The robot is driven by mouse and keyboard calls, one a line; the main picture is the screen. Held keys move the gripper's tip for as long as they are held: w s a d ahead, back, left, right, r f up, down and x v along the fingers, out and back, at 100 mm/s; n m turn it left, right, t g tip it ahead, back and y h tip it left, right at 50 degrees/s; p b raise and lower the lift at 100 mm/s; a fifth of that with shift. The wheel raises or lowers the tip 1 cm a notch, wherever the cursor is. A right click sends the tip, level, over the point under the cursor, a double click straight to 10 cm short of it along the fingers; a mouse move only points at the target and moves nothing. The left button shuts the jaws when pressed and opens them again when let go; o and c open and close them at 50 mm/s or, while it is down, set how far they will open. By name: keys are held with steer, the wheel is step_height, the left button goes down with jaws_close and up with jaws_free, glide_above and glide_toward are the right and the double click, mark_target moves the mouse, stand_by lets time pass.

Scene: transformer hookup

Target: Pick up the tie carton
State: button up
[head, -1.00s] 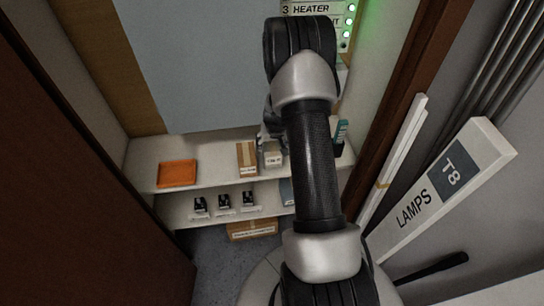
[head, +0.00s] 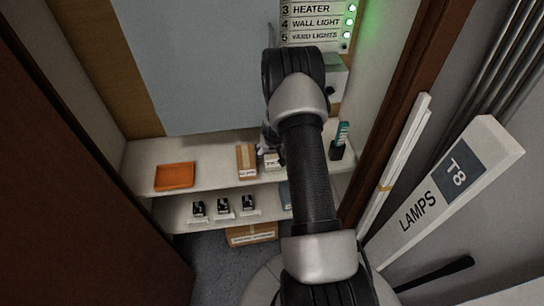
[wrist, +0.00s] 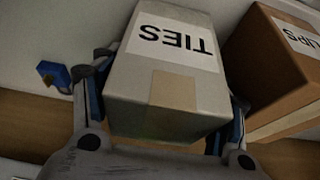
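The tie carton is a small pale box with a white label reading TIES, upside down in the wrist view (wrist: 165,60). It stands on the upper shelf (head: 215,150) in the head view (head: 271,163), partly behind my arm. My gripper (wrist: 165,125) has one blue-padded finger on each side of the carton. The fingers look spread, close to its sides. Their tips are partly hidden by the carton, and I see no clear grip.
A brown carton (head: 246,160) stands left of the tie carton. An orange tray (head: 174,176) lies further left. A teal-topped item (head: 342,135) stands at right. Several small black items (head: 222,205) sit on the lower shelf. A brown box (head: 251,234) lies below.

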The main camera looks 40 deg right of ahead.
steer(key=c, duration=0.7)
steer(key=shift+r, duration=0.15)
